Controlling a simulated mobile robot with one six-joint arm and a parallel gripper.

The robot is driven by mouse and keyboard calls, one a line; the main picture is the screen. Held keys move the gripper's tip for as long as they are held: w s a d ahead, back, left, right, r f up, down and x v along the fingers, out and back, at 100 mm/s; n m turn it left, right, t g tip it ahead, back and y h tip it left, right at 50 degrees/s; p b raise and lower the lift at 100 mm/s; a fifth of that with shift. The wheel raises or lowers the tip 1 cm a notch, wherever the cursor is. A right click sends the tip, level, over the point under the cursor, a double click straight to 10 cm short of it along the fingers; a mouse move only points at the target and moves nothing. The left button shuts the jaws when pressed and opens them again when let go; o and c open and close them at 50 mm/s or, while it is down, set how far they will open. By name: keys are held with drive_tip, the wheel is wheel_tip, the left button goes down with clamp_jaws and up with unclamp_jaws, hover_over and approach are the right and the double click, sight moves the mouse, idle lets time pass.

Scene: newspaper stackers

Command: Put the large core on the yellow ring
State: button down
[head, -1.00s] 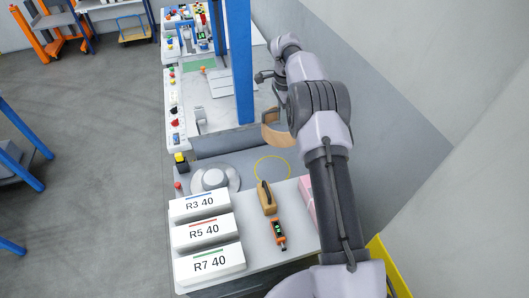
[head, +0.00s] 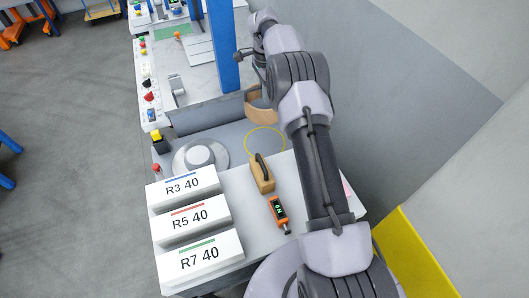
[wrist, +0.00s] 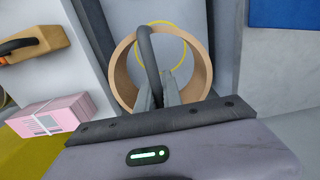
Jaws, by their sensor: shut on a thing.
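The large core (head: 259,107) is a tan, open cylinder. In the wrist view the core (wrist: 122,76) is seen end-on, with my gripper (wrist: 164,92) shut on its near wall. The yellow ring (head: 265,128) is a thin circle marked on the grey surface. In the head view the core appears just beyond the ring, seemingly held above the surface. In the wrist view part of the yellow ring (wrist: 183,45) shows through and above the core's opening. My arm hides the gripper's fingers in the head view.
A round grey disc (head: 201,157) lies left of the ring. A tan block with a black handle (head: 262,178), an orange device (head: 278,212) and white labelled boxes (head: 190,217) stand nearer. A blue post (head: 226,50) rises behind. A pink stack (wrist: 47,117) shows in the wrist view.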

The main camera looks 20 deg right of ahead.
wheel_tip(320, 180, down, 20)
drive_tip(key=b, duration=0.7)
drive_tip(key=shift+w+r+b, duration=0.1)
drive_tip(key=shift+r+b, duration=0.15)
drive_tip(key=shift+b, duration=0.05)
drive_tip(key=shift+f, duration=0.2)
drive_tip(key=c, duration=1.5)
unclamp_jaws()
drive_tip(key=shift+r, duration=0.1)
